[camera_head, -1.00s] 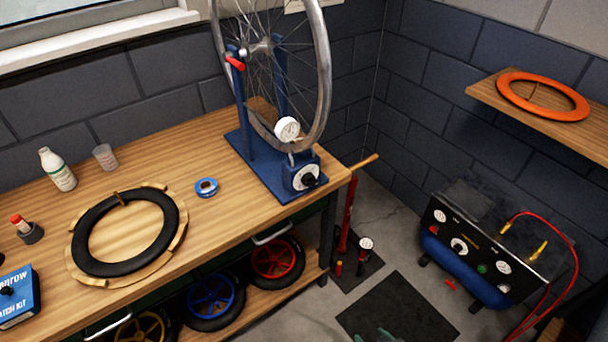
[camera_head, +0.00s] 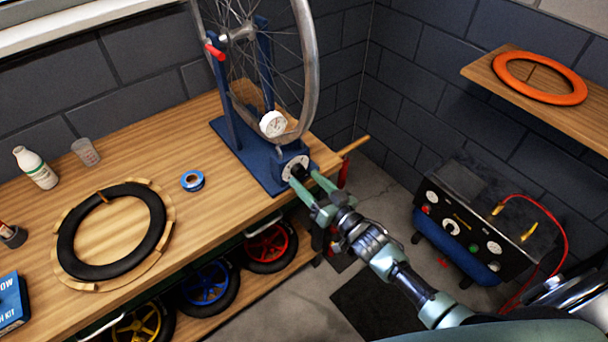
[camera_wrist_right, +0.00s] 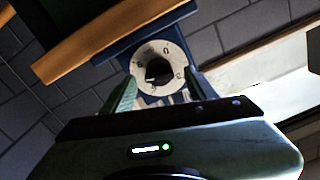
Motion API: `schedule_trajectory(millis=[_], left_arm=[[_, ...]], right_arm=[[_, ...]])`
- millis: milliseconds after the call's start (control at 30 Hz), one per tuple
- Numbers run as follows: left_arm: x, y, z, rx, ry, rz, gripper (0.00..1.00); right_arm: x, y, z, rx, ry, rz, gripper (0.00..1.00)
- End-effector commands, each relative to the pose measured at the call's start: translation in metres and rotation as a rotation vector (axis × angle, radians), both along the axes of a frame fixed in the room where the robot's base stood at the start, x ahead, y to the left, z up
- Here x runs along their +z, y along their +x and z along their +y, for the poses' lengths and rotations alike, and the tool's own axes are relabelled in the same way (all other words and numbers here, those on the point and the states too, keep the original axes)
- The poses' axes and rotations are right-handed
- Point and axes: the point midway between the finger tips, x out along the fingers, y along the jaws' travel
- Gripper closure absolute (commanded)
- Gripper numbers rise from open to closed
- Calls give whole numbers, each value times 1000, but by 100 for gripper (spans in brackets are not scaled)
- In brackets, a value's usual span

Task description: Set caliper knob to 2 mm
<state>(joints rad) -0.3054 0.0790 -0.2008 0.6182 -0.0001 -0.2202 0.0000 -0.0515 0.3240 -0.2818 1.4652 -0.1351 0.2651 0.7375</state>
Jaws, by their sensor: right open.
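The caliper knob (camera_head: 299,172) is black on a round white dial (camera_head: 289,163), on the front of the blue truing stand (camera_head: 228,133). In the right wrist view the knob (camera_wrist_right: 155,74) sits in the middle of the dial (camera_wrist_right: 143,57), which has a "0" and other marks too small to read surely. My right gripper (camera_head: 306,187) is open, its two fingers reaching towards the knob from the front, one on each side. In the wrist view the fingers of the gripper (camera_wrist_right: 162,93) stand apart near the dial's lower edge; contact is not clear. My left gripper is not in view.
A spoked wheel (camera_head: 313,62) and a white gauge (camera_head: 272,124) are above the dial. Blue tape (camera_head: 192,180) and a black tire (camera_head: 67,237) lie on the bench (camera_head: 228,215). A compressor panel (camera_head: 470,217) stands on the floor at right.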

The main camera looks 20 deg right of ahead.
Motion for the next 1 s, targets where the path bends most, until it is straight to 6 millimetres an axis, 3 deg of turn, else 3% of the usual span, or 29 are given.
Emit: schedule_trajectory(millis=[200,467,667,1000], left_arm=[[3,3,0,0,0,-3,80],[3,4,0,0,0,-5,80],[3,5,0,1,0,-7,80],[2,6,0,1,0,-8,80]], right_arm=[[0,17,6,-1,0,1,42],[-1,18,6,-1,-1,1,42],[-1,17,6,0,-2,2,97],[-1,17,6,-1,-38,-13,100]])
